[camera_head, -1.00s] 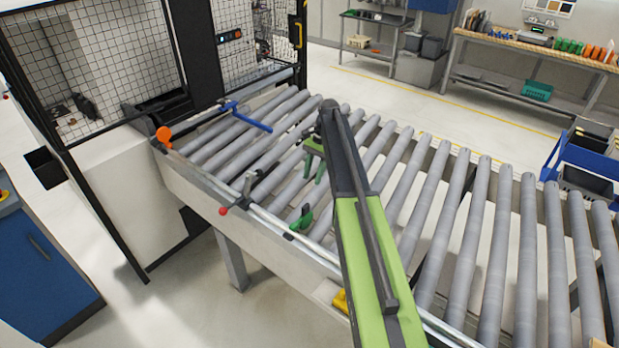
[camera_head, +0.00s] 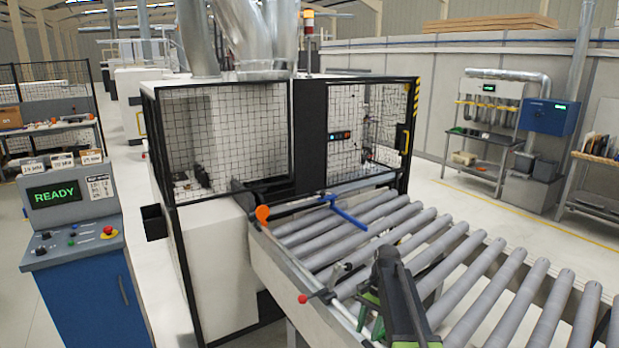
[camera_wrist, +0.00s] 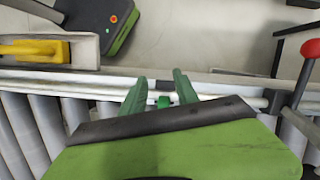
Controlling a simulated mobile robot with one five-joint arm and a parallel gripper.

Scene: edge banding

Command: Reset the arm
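My arm reaches out over the roller conveyor (camera_head: 470,287) from the lower right of the head view. My gripper (camera_head: 368,318) is low in that view, near the conveyor's near side rail, and partly hidden by the arm. In the wrist view my gripper (camera_wrist: 158,80) shows two green fingers standing apart over the rail. They hold nothing that I can see. A small green knob (camera_wrist: 163,101) shows between the fingers at the rail; whether they touch it I cannot tell.
A red-knobbed lever (camera_head: 303,298), a blue bar (camera_head: 349,218) and an orange knob (camera_head: 262,213) are on the conveyor. A caged machine (camera_head: 225,140) stands behind. A console (camera_head: 75,230) reading READY is left. A yellow handle (camera_wrist: 35,48) shows in the wrist view.

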